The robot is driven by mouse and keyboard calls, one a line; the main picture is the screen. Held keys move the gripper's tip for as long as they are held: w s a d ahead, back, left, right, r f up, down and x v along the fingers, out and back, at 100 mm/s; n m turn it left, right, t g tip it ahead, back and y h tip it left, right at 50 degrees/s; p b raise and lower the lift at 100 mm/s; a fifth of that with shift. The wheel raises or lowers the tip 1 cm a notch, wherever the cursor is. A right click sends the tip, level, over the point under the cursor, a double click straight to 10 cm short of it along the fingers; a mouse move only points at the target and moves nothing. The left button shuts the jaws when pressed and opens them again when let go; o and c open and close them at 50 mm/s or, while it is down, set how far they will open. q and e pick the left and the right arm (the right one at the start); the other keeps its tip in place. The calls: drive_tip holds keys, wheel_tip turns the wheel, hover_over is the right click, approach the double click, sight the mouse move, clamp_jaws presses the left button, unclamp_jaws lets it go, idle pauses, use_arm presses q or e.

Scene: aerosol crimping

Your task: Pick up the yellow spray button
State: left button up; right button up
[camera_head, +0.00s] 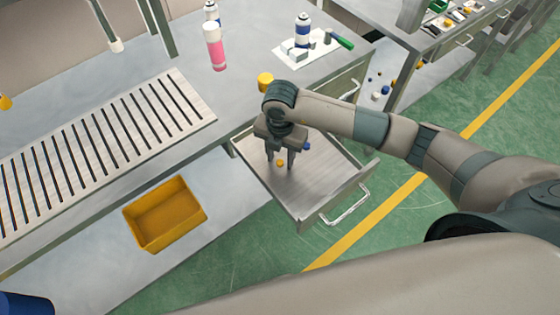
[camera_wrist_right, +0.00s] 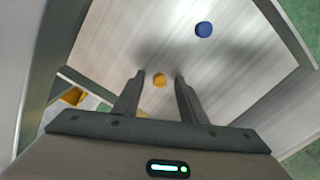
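The small yellow spray button (camera_head: 280,162) lies on the bottom of the open drawer (camera_head: 325,185). The button also shows in the right wrist view (camera_wrist_right: 159,80), between and a little beyond the fingertips. My right gripper (camera_head: 281,164) is open and points down into the drawer, with its fingers (camera_wrist_right: 157,76) on either side of the button in view. Whether the fingertips are level with the button I cannot tell. A blue button (camera_head: 306,146) lies in the drawer beside the gripper and also shows in the right wrist view (camera_wrist_right: 204,29). My left gripper is not in view.
The drawer walls surround the gripper. A yellow cap (camera_head: 265,81) stands on the grey worktop near its edge. A pink bottle (camera_head: 215,50) and a blue-and-white can (camera_head: 302,30) stand farther back. A yellow bin (camera_head: 190,224) sits on the lower shelf.

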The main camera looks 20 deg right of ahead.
sight(282, 160)
drive_tip(key=shift+c, duration=0.7)
clamp_jaws()
drive_tip(key=shift+r, duration=0.15)
